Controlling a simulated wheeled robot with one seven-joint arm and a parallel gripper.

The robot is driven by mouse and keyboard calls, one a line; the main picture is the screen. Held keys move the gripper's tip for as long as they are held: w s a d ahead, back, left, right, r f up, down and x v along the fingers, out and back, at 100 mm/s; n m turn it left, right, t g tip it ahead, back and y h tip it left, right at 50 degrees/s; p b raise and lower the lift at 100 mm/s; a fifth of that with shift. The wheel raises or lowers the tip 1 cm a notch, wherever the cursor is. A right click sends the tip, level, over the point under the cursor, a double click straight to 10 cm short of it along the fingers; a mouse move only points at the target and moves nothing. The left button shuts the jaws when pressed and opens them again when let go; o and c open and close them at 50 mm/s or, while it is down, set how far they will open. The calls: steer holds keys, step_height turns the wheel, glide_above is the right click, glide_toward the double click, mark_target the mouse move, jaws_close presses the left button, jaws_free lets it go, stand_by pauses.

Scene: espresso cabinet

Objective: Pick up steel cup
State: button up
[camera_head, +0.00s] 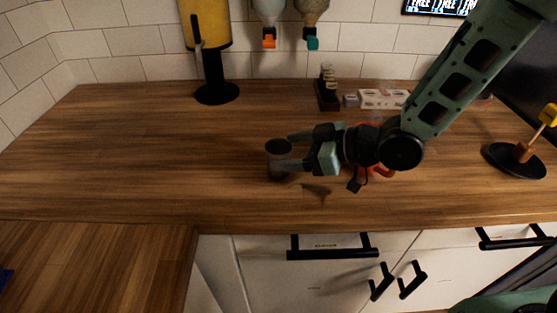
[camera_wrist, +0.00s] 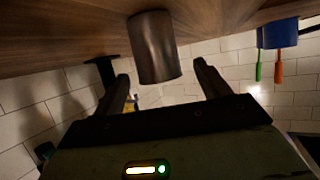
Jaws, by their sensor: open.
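The steel cup (camera_head: 278,157) stands upright on the wooden counter, left of the middle in the head view. It is a small dark grey metal cylinder. My gripper (camera_head: 288,152) comes in from the right, with its fingers reaching to the cup's right side. In the wrist view the cup (camera_wrist: 154,48) shows ahead of the open fingers (camera_wrist: 165,85), its near end roughly level with the fingertips. The fingers look apart from the cup, one on each side. I cannot tell whether either finger touches it.
A yellow dispenser (camera_head: 207,30) on a black stand is at the back left. A dark rack (camera_head: 326,95) and white tray (camera_head: 382,99) stand at the back. A black dish (camera_head: 513,160) is at the right. The counter (camera_head: 120,150) left of the cup is clear.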

mark_target(268, 149)
steer(key=p+x, duration=0.1)
steer(key=x, duration=0.4)
steer(key=shift+w+a+r, duration=0.1)
steer(key=shift+w, duration=0.05)
steer(key=c, duration=1)
steer(key=shift+c, duration=0.4)
steer(key=shift+r, duration=0.15)
